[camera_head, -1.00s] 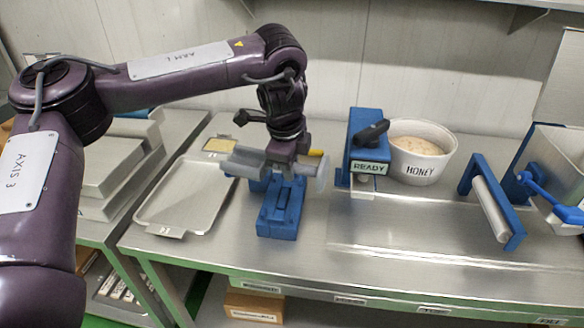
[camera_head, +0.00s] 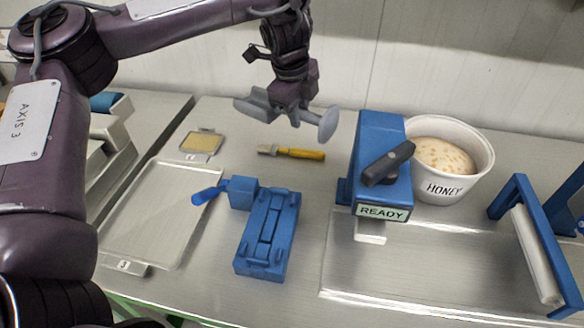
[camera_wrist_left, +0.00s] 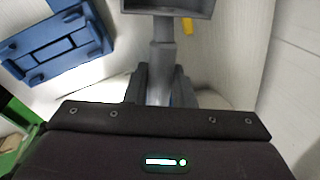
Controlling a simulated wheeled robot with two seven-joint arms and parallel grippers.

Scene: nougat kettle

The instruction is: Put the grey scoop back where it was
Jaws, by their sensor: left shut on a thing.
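The grey scoop (camera_head: 257,106) is held in the air by my left gripper (camera_head: 291,112), which is shut on its handle. Its open bowl points left and a round grey end shows on the right in the head view. In the left wrist view the scoop's handle (camera_wrist_left: 163,62) runs up from between the dark fingers (camera_wrist_left: 162,88) to the bowl at the top edge. The scoop appears over the back of the table, near the brush. My right gripper is not in view.
A blue fixture (camera_head: 268,235) stands in front, with a metal tray (camera_head: 165,215) to its left. A yellow-handled brush (camera_head: 300,153) and a small tray (camera_head: 201,143) lie behind. The blue READY device (camera_head: 380,150) and HONEY tub (camera_head: 447,188) stand to the right.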

